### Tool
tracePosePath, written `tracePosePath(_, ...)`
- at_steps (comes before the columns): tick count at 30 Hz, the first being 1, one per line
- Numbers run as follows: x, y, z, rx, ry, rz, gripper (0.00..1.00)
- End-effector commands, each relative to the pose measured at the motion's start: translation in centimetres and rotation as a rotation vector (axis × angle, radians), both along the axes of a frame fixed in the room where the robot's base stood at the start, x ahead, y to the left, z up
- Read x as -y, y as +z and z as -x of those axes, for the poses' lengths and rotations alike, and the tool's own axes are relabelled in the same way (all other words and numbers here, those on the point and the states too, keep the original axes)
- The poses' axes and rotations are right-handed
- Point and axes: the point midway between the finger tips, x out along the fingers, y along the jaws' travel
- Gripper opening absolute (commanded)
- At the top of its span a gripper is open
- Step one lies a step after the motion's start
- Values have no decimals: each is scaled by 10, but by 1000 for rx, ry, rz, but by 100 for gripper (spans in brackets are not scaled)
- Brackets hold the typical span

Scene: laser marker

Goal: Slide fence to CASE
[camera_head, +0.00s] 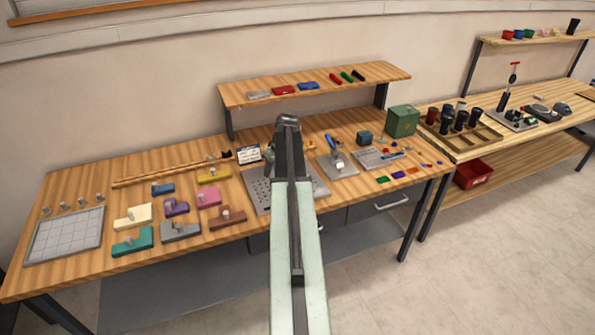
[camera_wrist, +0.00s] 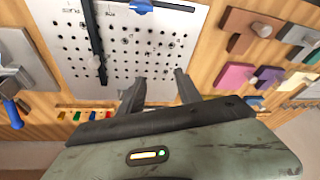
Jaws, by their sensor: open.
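The grey perforated plate (camera_head: 257,199) lies on the workbench, mostly behind my arm in the head view. In the wrist view the plate (camera_wrist: 72,38) shows rows of dark holes and small printed labels along its upper edge, too small to read surely. A long black bar (camera_wrist: 95,42), which looks like the fence, lies across the plate's left part. Another dark bar with a blue knob (camera_wrist: 140,7) crosses the top. My gripper (camera_wrist: 158,90) is open, its fingers apart and empty over the plate's lower edge, right of the black bar. My arm hides the fence in the head view.
A press with a blue handle (camera_head: 338,160) stands right of the plate. Several coloured blocks, including a pink one (camera_head: 208,196) and a brown one (camera_head: 227,218), lie to its left. A green box (camera_head: 403,120) stands at the right end. A raised shelf (camera_head: 316,88) spans the back.

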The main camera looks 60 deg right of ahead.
Motion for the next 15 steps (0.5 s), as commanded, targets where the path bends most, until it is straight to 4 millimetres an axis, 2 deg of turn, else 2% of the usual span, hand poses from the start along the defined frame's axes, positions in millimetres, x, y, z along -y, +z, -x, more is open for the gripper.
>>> tracePosePath(1,40,3,23,15,-26,14,41)
tracePosePath(3,73,5,49,31,-45,32,41)
tracePosePath(6,97,7,71,41,-56,49,41)
tracePosePath(11,102,6,76,45,-58,54,41)
tracePosePath(15,102,-3,73,44,-57,54,41)
